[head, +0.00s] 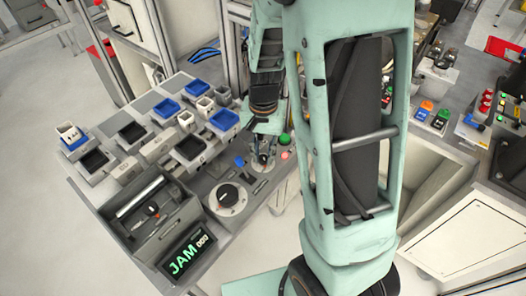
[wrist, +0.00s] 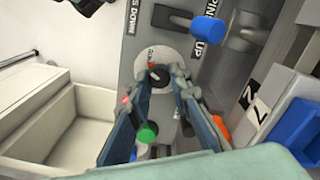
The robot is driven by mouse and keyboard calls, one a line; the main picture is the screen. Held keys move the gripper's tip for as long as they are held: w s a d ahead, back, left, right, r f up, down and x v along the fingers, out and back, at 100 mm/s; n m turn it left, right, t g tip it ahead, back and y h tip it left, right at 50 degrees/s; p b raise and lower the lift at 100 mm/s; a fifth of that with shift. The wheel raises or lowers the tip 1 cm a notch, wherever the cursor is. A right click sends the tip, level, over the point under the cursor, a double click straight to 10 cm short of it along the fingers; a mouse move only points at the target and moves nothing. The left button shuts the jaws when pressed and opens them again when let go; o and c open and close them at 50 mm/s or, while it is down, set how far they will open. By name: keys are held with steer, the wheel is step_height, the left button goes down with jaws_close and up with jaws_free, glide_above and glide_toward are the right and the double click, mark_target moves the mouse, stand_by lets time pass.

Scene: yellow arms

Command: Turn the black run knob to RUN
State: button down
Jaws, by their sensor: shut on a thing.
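The black run knob (wrist: 159,75) sits on a pale round plate (wrist: 147,55) with small print and a red-orange mark beside it. My gripper (wrist: 161,78) is shut on the knob, with one blue-grey finger on each side. The fingers hide part of the knob and plate, and I cannot read the knob's position. In the head view, my gripper (head: 263,150) reaches down to the small round plate (head: 253,164) on the grey bench; the knob is mostly hidden there.
A blue-handled lever (wrist: 207,29) stands close by, between UP and DOWN labels. A green button (wrist: 147,132) lies near the fingers. A larger dial (head: 228,195), a display reading JAM (head: 187,255), and several blue trays (head: 224,120) are on the bench.

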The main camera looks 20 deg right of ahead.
mark_target(263, 156)
steer(key=shift+m+p, duration=0.4)
steer(key=shift+m, duration=1.2)
steer(key=c, duration=1.8)
jaws_free()
steer(key=shift+o, duration=0.2)
step_height(263, 156, up, 12)
steer(key=shift+w, duration=0.1)
